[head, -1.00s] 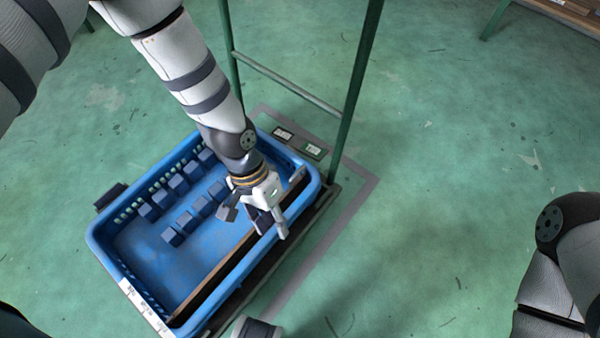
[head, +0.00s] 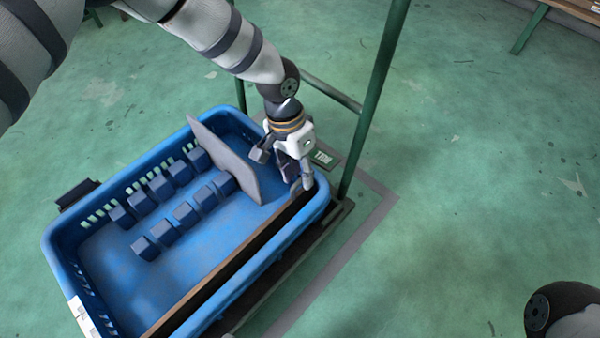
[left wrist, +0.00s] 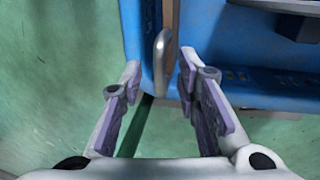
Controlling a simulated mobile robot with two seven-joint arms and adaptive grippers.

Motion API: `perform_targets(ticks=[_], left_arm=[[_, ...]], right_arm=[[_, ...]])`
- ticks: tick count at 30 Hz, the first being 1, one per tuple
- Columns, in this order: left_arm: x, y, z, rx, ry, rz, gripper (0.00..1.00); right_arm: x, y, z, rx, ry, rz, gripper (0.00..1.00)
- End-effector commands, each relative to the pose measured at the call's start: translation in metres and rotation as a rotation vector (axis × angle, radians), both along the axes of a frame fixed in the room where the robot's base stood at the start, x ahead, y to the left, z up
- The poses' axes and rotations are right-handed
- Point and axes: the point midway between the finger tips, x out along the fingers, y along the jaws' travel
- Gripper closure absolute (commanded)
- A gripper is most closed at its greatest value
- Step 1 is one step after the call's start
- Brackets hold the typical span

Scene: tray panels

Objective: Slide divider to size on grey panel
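A grey upright divider plate (head: 225,158) stands across the blue tray (head: 50,240) near its far end, past the blue blocks. My left gripper (head: 284,170) is over the far right part of the tray, to the right of the divider, with its fingers spread. In the left wrist view the open fingers (left wrist: 155,95) have a pale rounded upright piece (left wrist: 161,58) ahead between them, beside the blue tray wall (left wrist: 188,50). I cannot tell whether that piece belongs to the divider. A small dark label panel (head: 324,157) lies beyond the tray, partly hidden by the gripper.
Several blue blocks (head: 183,214) stand in two rows in the tray. A brown strip (head: 228,268) runs along its right side. A green post (head: 373,100) rises close to the far right corner.

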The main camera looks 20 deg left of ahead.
Motion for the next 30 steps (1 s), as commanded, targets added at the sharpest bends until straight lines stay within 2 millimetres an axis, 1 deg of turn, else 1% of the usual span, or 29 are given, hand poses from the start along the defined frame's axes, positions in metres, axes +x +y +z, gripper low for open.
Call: perform_targets(ticks=[7, 8, 9, 11, 19, 20, 27, 30], left_arm=[[0.000, 0.000, -0.001, 0.000, -0.001, 0.000, 0.70], [0.000, 0.000, -0.001, 0.000, -0.001, 0.000, 0.77], [0.000, 0.000, -0.001, 0.000, -0.001, 0.000, 0.86], [0.000, 0.000, -0.001, 0.000, -0.001, 0.000, 1.00], [0.001, 0.002, -0.001, 0.001, -0.001, 0.001, 1.00], [0.002, 0.005, -0.001, 0.002, -0.001, 0.002, 1.00], [0.018, 0.047, -0.002, 0.002, -0.002, 0.003, 1.00], [0.020, 0.055, -0.001, 0.002, -0.001, 0.001, 1.00]], right_arm=[[0.000, 0.000, 0.000, 0.000, 0.001, 0.000, 0.72], [0.000, 0.000, 0.000, 0.000, 0.001, 0.000, 0.72], [0.000, 0.000, 0.000, 0.000, 0.001, 0.000, 0.72], [0.000, 0.000, 0.000, 0.000, 0.001, 0.000, 0.72], [0.000, 0.000, 0.000, -0.001, 0.000, -0.001, 0.72], [0.000, 0.000, 0.000, -0.001, 0.000, -0.001, 0.72], [-0.001, 0.000, -0.002, 0.000, 0.004, 0.000, 0.72], [-0.001, 0.000, -0.002, 0.000, 0.006, 0.000, 0.72]])
